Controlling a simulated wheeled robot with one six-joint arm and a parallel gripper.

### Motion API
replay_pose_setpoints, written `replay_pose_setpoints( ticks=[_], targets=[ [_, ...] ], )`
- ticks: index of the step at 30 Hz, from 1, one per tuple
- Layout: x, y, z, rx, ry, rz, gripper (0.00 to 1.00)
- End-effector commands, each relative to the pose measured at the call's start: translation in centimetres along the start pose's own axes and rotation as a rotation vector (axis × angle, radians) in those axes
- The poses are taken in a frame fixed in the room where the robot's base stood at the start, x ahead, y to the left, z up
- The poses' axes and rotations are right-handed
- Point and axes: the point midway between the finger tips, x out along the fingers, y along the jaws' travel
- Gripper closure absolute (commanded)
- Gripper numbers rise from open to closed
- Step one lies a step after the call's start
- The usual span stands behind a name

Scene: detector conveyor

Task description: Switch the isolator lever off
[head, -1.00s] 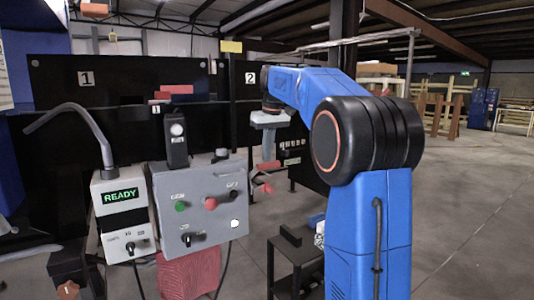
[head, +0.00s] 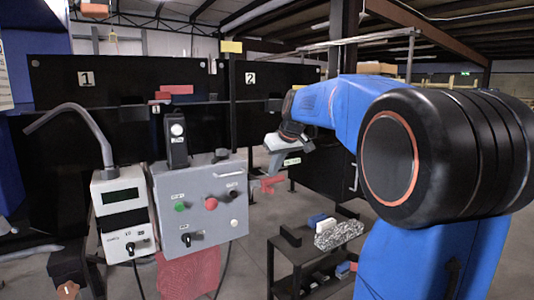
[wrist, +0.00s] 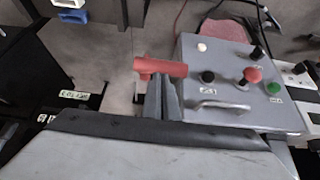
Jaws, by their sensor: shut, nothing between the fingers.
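The isolator lever has a red handle (head: 272,183) at the right side of the grey control box (head: 222,175). In the wrist view the red handle (wrist: 160,67) lies crosswise just beyond my fingertips. My gripper (wrist: 164,88) is shut and empty, close to the handle; I cannot tell whether it touches. In the head view my gripper (head: 272,165) is above the handle, to the right of the box. The display (head: 120,196) on the unit left of the box is blank.
The box front carries a green button (head: 180,207), a red button (head: 211,203) and black knobs. A metal handle (wrist: 221,105) shows on the box in the wrist view. A dark trolley (head: 305,255) with a speckled block (head: 338,234) stands at right. Open floor lies beyond.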

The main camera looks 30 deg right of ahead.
Motion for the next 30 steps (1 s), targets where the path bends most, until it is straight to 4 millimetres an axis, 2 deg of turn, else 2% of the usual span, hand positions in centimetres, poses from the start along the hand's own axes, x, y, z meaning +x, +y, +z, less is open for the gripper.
replay_pose_setpoints(
  ticks=[1, 9, 17, 30],
  targets=[
    [0.3, 0.0, 0.9, 0.004, 0.03, 0.0, 1.0],
    [2.1, 0.0, 3.5, 0.005, 0.193, 0.0, 1.0],
    [4.4, 0.0, 5.9, 0.001, 0.185, -0.001, 1.0],
    [11.1, -0.1, 9.9, 0.001, 0.182, -0.003, 1.0]
  ],
)
